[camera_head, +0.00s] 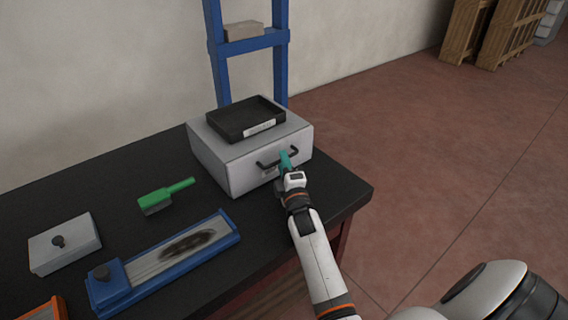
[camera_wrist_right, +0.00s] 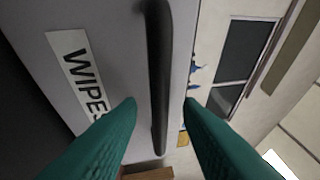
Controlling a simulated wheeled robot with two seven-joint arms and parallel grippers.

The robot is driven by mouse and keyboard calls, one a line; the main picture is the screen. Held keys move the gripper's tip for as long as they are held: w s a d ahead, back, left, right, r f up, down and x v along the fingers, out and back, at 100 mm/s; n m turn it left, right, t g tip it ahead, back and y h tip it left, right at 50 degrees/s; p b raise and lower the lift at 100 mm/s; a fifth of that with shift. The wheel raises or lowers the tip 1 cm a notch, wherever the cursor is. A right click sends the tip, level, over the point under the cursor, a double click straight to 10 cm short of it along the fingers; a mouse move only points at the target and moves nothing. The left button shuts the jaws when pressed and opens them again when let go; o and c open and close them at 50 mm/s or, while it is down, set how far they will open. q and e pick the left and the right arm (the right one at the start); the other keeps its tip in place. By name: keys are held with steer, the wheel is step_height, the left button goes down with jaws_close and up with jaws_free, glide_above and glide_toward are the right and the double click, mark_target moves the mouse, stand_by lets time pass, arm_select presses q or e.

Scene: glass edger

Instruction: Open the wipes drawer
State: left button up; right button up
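The wipes drawer is a light grey box (camera_head: 235,172) at the back right of the black bench, and its front looks shut. Its black bar handle (camera_head: 264,164) is on the front face. In the right wrist view the handle (camera_wrist_right: 158,70) runs upright beside a white "WIPES" label (camera_wrist_right: 78,72). My left gripper is not in view.
A black tray (camera_head: 245,119) sits on top of the box. A green brush (camera_head: 166,195), a blue-framed plate (camera_head: 165,262) and a grey block with a knob (camera_head: 64,243) lie on the bench (camera_head: 100,190). A blue frame (camera_head: 281,75) stands behind. Floor right of the bench is clear.

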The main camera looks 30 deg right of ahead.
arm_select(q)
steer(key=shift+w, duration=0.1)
arm_select(e)
jaws_close()
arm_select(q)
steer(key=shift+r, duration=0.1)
arm_select(e)
steer(key=shift+s, duration=0.15)
